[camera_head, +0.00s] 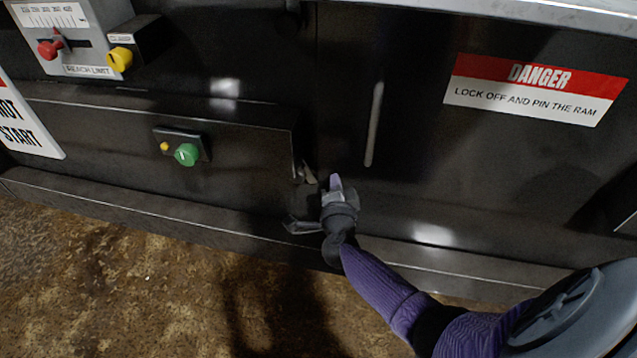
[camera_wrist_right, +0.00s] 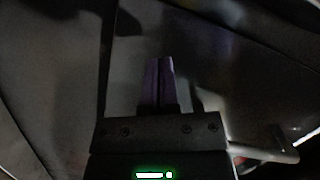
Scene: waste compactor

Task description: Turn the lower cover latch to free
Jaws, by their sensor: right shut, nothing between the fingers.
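My right gripper (camera_head: 336,184) is shut and empty, with its purple fingers held together in front of the dark machine panels. Its closed fingers (camera_wrist_right: 158,82) also show in the right wrist view, pointing at a dark surface. A small pale metal piece (camera_head: 308,173), perhaps part of the lower cover latch, sits at the seam just left of the fingertips. Whether the fingers touch it I cannot tell. A grey bar-like piece (camera_head: 299,226) shows left of my wrist, partly hidden; I cannot tell what it is. My left gripper is not in view.
A green button (camera_head: 186,154) is on the left panel. A reach-limit box (camera_head: 75,35) with a red pointer and a yellow clamp knob (camera_head: 119,59) are at upper left. A vertical bar (camera_head: 374,125) and danger sign (camera_head: 535,88) are right. A ledge (camera_head: 130,205) runs below.

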